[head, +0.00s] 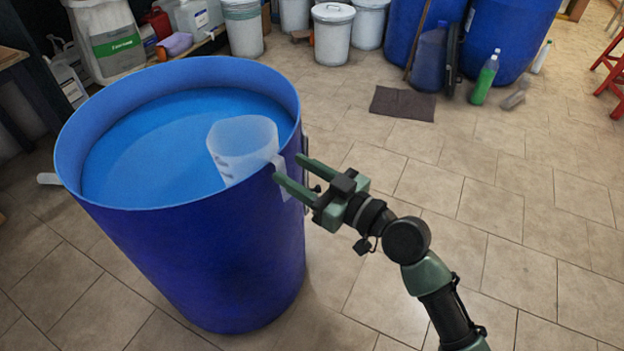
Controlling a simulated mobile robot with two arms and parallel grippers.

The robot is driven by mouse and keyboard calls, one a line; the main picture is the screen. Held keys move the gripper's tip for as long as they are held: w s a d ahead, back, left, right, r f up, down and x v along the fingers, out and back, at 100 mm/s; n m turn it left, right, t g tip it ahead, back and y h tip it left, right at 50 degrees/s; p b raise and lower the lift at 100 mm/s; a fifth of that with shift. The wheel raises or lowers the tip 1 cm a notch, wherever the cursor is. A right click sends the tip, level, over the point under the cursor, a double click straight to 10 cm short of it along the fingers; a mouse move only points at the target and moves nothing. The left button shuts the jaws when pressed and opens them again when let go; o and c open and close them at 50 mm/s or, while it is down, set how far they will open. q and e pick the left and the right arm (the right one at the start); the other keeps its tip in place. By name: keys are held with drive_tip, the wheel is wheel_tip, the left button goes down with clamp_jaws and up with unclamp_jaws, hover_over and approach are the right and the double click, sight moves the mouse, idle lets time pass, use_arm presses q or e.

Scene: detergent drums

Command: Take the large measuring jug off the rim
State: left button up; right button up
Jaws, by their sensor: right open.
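The large measuring jug (241,144) is whitish and translucent. It hangs inside the near right rim of the blue drum (190,245), with its handle hooked over the rim toward the right. The drum holds blue liquid (155,140). My right gripper (290,171) is open, just outside the rim at the jug's handle side. Its two green fingers point left, one on each side of the handle area. I cannot tell whether they touch the handle or the drum. My left gripper is not in view.
A small white spout (48,179) sticks out at the drum's left side. A dark mat (402,103) lies on the tiled floor. A green bottle (485,78) stands near blue drums (510,35) at the back. White bins (333,35) stand behind.

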sight(281, 164)
drive_tip(key=shift+x, duration=1.65)
drive_tip(key=shift+f, duration=0.1)
clamp_jaws()
idle(0.4)
